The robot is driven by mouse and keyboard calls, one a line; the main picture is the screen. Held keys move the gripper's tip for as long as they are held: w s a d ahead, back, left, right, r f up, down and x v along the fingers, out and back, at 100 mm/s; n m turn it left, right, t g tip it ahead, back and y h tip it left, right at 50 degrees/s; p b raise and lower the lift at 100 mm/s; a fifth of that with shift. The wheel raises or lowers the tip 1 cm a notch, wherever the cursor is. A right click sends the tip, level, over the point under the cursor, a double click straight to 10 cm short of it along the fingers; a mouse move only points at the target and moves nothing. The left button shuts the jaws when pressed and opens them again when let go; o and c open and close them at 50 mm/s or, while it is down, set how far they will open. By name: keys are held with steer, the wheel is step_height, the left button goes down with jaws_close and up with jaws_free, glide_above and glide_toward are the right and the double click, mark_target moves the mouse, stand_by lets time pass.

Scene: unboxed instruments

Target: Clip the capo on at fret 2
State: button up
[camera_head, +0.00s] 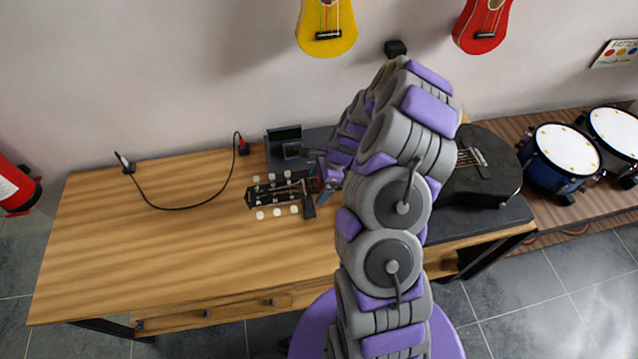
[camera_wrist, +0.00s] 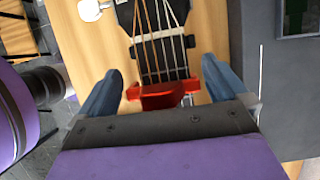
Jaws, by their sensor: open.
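The black guitar lies on the table, its body (camera_head: 480,180) at the right and its headstock (camera_head: 272,196) pointing left. In the wrist view the strings (camera_wrist: 158,40) run down from the headstock to the red capo (camera_wrist: 165,96). The capo lies across the neck, close to the nut; I cannot tell which fret it is at or whether it is clamped. My gripper (camera_wrist: 162,92) is open, with one blue-grey finger on each side of the capo and gaps visible. In the head view my gripper (camera_head: 325,180) is small beside the headstock, and my arm hides most of the neck.
A dark box with a screen (camera_head: 284,141) stands behind the headstock. A black cable (camera_head: 180,207) curves across the left of the wooden table (camera_head: 120,250), which is otherwise clear there. Drums (camera_head: 560,150) stand at the right. Yellow (camera_head: 326,30) and red (camera_head: 482,28) ukuleles hang on the wall.

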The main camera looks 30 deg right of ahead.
steer(key=shift+d+r, duration=0.1)
steer(key=p+v, duration=0.2)
steer(key=v, duration=1.5)
